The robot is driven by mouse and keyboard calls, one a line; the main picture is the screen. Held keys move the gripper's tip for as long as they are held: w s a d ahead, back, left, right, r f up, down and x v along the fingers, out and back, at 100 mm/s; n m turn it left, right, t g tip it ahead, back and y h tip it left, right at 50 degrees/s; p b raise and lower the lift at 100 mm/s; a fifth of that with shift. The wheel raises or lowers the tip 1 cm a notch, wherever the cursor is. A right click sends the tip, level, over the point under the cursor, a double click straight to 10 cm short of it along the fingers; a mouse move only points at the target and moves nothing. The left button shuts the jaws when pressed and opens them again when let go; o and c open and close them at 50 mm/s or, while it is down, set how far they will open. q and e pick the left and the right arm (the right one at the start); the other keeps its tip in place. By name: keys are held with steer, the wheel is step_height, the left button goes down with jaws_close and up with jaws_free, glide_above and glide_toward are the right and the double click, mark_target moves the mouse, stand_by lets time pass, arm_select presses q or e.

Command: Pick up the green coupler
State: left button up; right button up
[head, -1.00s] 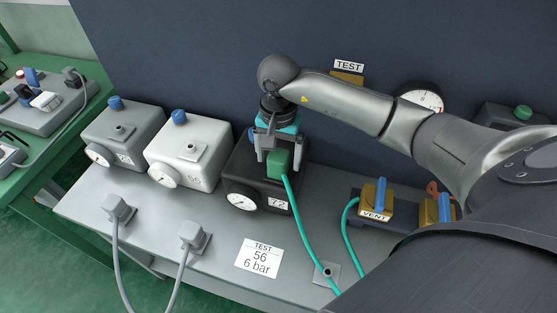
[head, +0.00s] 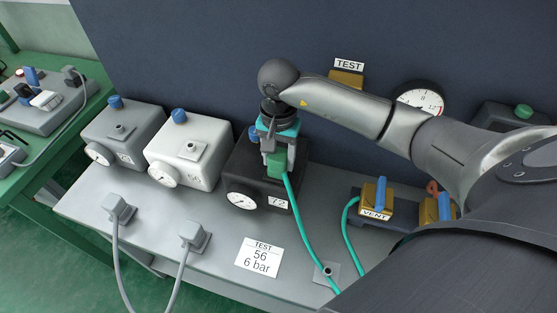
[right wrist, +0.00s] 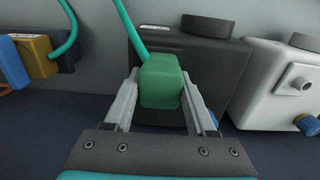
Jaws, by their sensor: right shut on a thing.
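The green coupler (head: 278,162) with its teal hose is at the top of the black box (head: 265,199) marked 72. It also shows in the right wrist view (right wrist: 161,82), between the two fingers. My right gripper (head: 277,158) reaches down over the black box and is shut on the coupler. In the right wrist view its fingers (right wrist: 160,97) stand on either side of the coupler. Whether the coupler still touches the box's port is hidden. My left gripper is not in view.
A white box (head: 186,152) and a grey box (head: 124,135) stand left of the black box. Two grey couplers (head: 192,236) with hoses sit at the bench's front edge. A VENT valve (head: 375,199) is at right. A card reads TEST 56, 6 bar (head: 259,257).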

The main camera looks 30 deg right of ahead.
mark_target(279, 154)
jaws_close()
steer(key=shift+r, duration=0.1)
step_height(279, 154, up, 20)
steer(key=p, duration=0.1)
stand_by(0.4)
